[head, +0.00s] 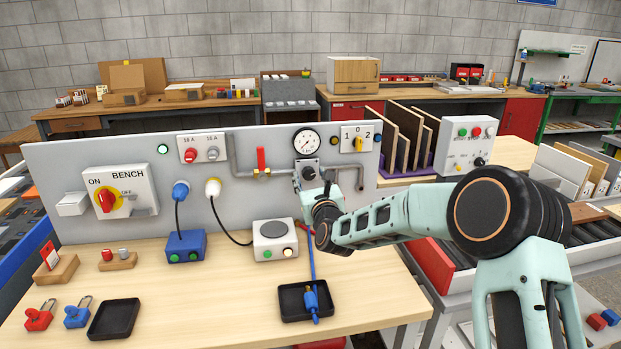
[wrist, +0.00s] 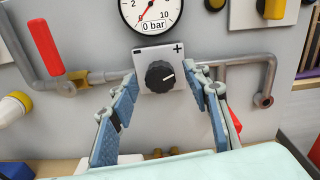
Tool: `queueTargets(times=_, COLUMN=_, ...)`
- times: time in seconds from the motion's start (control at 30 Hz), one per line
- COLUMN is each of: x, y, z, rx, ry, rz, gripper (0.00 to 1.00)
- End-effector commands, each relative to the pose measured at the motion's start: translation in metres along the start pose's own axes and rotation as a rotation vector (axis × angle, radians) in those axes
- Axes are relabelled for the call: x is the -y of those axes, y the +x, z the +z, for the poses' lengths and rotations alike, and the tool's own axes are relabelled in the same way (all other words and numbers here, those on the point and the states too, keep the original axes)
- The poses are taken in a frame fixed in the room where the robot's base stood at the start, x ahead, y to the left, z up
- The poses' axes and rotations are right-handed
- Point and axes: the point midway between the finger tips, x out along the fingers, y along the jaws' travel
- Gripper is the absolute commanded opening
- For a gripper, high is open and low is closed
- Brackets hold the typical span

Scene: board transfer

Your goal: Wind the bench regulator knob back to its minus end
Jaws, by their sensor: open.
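The regulator knob (wrist: 160,76) is black and round, on a light square plate (wrist: 143,58) marked minus at upper left and plus at upper right. Its white pointer line points right and slightly up. The knob also shows small in the head view (head: 308,173). Above it, the round pressure gauge (wrist: 152,8) has a red needle and a "0 bar" label; it is cut off at the top in the wrist view but whole in the head view (head: 307,142). My gripper (wrist: 163,84) is open, its fingers on either side of the knob with gaps visible. Contact cannot be told.
Grey pipes run either side of the regulator, with a red valve lever (wrist: 44,48) at left. The isolator switch (head: 118,192) and plugs are further left on the panel. A black tray (head: 305,301) with a blue item stands on the bench below my arm.

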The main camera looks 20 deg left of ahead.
Motion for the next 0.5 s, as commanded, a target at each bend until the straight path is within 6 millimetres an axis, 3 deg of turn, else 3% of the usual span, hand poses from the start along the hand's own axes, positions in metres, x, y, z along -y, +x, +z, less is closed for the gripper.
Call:
queueTargets(times=0.07, x=-0.0001, y=-0.0001, z=0.0000, rx=0.000, ry=0.000, rz=0.000, gripper=0.41)
queueTargets(times=0.4, x=-0.0001, y=-0.0003, z=0.0001, rx=0.000, ry=0.000, rz=0.000, gripper=0.03)
queueTargets(times=0.5, x=-0.0001, y=-0.0003, z=0.0000, rx=0.000, ry=-0.001, rz=0.000, gripper=0.02)
